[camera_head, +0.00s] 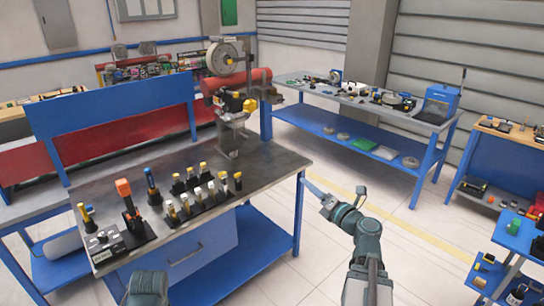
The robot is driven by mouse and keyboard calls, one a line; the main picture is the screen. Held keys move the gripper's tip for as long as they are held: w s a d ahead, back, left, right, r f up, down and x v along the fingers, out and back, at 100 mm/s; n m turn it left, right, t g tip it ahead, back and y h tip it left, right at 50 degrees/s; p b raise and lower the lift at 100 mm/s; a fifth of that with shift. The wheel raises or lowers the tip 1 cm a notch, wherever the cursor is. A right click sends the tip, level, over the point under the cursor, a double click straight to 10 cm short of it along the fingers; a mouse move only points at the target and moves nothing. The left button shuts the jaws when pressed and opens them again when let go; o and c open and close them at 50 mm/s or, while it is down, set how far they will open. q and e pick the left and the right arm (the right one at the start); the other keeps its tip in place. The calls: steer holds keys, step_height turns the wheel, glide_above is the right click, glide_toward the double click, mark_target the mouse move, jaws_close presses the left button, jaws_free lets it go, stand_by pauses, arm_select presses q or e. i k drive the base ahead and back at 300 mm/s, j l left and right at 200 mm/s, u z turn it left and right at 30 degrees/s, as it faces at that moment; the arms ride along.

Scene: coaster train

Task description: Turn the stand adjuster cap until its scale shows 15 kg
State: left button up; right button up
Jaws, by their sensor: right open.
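A stand (232,140) rises from the far right corner of the dark-topped workbench (265,165). It carries a red cylinder and a yellow cap (249,105), which may be the adjuster cap. Any scale on it is too small to read. My right gripper (318,195) is open and empty, off the bench's right edge, to the right of and lower in the picture than the stand, clear of it. Of my left arm, only a teal link shows at the bottom left; its gripper is out of view.
Several yellow-, white- and orange-topped tools stand in black holders (205,200) on the bench's front half. Bare benchtop lies between them and the stand. A blue-framed bench (360,105) stands behind. A blue tool cart (520,240) is at the right; open floor lies between.

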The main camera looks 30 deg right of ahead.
mark_target(250, 105)
steer(key=i+l+u, duration=0.35)
steer(key=i+l, duration=1.35)
steer(key=l, duration=0.1)
